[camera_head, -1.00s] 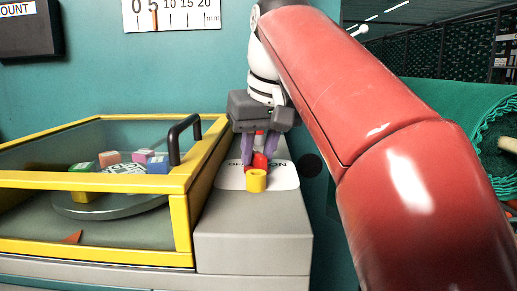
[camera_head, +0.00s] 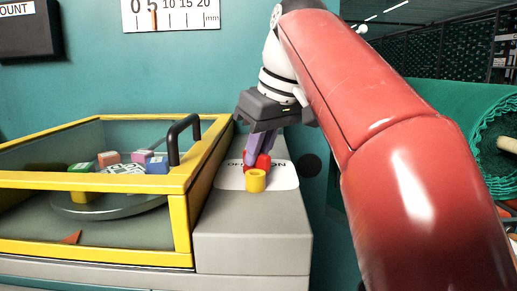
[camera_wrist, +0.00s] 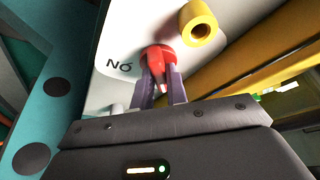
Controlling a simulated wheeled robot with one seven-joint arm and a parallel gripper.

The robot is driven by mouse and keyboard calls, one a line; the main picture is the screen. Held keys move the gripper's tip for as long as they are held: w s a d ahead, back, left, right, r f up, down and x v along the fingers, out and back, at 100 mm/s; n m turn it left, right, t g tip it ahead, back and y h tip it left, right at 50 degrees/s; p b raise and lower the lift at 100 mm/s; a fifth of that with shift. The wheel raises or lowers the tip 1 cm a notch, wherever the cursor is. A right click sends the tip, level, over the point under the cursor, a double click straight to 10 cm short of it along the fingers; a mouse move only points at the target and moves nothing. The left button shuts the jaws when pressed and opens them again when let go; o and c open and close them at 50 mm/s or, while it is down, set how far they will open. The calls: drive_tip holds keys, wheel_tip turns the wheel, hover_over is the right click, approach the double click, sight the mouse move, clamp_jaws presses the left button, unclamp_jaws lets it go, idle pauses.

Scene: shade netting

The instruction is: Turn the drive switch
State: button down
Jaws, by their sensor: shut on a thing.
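The drive switch (camera_head: 263,162) is a red knob on a white label plate (camera_head: 286,177) on top of the grey housing. In the wrist view the red knob (camera_wrist: 158,56) sits between the purple fingers of my gripper (camera_wrist: 160,82), with its pointed end showing between them. My gripper (camera_head: 257,155) is shut on the knob from above and leans to the right in the head view. The letters "ON" show at the plate's right; the fingers and knob hide part of the lettering. The knob's exact angle is hard to tell.
A yellow hollow cylinder (camera_head: 256,181) stands just in front of the knob, also in the wrist view (camera_wrist: 198,22). Left is a yellow-framed clear guard (camera_head: 180,222) with a black handle (camera_head: 183,138) over a disc with coloured blocks. A green roll (camera_head: 497,150) is at right.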

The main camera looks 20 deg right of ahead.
sight(267, 156)
drive_tip(key=c, duration=1.4)
unclamp_jaws()
drive_tip(key=shift+s+d+r, duration=0.1)
drive_tip(key=shift+s+r, duration=0.05)
drive_tip(key=shift+r, duration=0.35)
drive_tip(key=v, duration=0.4)
drive_tip(key=s+d, duration=0.5)
drive_tip(key=s, duration=0.5)
drive_tip(key=shift+s+d, duration=0.3)
drive_tip(key=shift+s+f, duration=0.1)
